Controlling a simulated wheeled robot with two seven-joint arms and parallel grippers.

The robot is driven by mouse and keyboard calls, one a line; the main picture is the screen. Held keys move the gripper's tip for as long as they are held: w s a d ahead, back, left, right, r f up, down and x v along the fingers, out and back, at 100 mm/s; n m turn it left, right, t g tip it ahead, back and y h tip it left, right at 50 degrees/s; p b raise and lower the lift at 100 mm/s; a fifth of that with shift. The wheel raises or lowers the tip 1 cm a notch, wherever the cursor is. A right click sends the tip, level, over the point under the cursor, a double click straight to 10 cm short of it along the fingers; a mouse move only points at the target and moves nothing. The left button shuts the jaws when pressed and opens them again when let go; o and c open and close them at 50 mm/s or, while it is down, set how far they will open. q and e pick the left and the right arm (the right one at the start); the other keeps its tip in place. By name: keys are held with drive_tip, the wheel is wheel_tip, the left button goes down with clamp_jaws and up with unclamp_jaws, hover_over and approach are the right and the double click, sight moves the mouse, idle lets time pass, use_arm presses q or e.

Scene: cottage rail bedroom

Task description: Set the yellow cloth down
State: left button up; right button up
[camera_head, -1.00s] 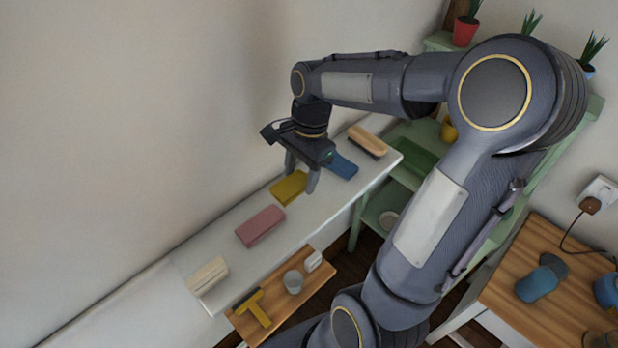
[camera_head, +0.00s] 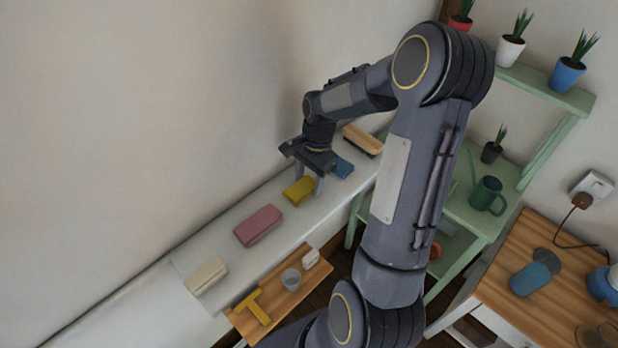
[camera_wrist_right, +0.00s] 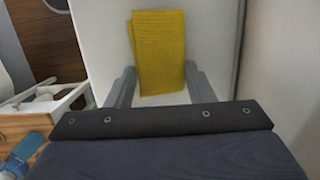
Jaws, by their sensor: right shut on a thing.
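The folded yellow cloth (camera_head: 297,192) is at the white ledge along the wall, between a pink cloth (camera_head: 258,225) and a blue cloth (camera_head: 344,168). My right gripper (camera_head: 307,182) points down at the yellow cloth and is shut on it. In the right wrist view, the yellow cloth (camera_wrist_right: 160,50) lies between the two grey fingers, over a white surface. I cannot tell whether it touches the ledge or is just above it. My left gripper is not in view.
A wooden brush (camera_head: 363,139) and a cream cloth (camera_head: 206,276) are also on the ledge (camera_head: 226,246). Green shelves (camera_head: 545,93) with plants stand at right.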

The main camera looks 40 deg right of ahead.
drive_tip(key=shift+f, duration=0.2)
drive_tip(key=o, duration=1)
drive_tip(key=shift+c, duration=0.2)
wheel_tip(320, 180, up, 12)
drive_tip(key=d, duration=0.2)
drive_tip(key=s+a+r+n+t+y, duration=0.1)
drive_tip(key=s+a+n+t, duration=0.4)
drive_tip(key=s+a+n, duration=1)
drive_tip(key=shift+s+a+r+t+y, duration=0.35)
drive_tip(key=shift+s+a+r, duration=0.3)
drive_tip(key=shift+a, duration=0.4)
